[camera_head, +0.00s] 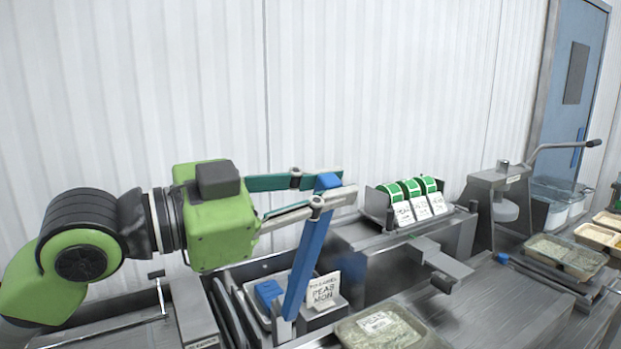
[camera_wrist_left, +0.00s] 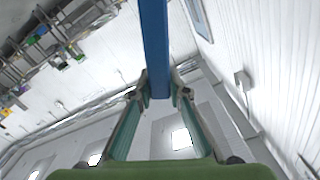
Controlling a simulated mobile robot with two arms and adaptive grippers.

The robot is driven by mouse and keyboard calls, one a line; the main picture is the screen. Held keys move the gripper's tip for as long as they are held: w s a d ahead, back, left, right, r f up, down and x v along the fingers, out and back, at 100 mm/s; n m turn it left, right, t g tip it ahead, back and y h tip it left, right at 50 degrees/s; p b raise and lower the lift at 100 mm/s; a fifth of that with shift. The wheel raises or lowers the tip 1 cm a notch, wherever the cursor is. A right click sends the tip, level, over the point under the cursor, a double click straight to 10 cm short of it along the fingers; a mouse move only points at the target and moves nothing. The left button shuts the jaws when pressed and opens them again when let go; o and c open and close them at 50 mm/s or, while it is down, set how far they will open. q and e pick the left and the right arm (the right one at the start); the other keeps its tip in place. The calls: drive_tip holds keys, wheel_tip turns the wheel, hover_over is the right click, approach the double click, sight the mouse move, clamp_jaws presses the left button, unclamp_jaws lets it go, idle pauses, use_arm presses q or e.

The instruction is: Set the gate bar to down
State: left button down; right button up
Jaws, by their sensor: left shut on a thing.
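The blue gate bar (camera_head: 308,262) stands raised and tilted in the head view, its top leaning right and its lower end down by the sign and tray. My left gripper (camera_head: 330,188) is shut on the bar near its top end. In the left wrist view the bar (camera_wrist_left: 154,45) runs up from between the fingertips (camera_wrist_left: 158,92). The bar's lower mount is partly hidden behind the tray edge and sign. My right gripper is in neither view.
A card sign (camera_head: 323,289) stands right beside the bar's lower end. A filled tray (camera_head: 345,334) lies at the front. A label dispenser with green rolls (camera_head: 376,196) and a lever press (camera_head: 487,178) stand to the right. The white wall is close behind.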

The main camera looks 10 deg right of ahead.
use_arm(q)
drive_tip(key=shift+s+d+f+m, duration=0.2)
drive_tip(key=shift+s+f+m, duration=0.1)
drive_tip(key=shift+s, duration=0.2)
drive_tip(key=c, duration=1.9)
unclamp_jaws()
drive_tip(key=shift+a, duration=0.1)
drive_tip(key=v, duration=1.2)
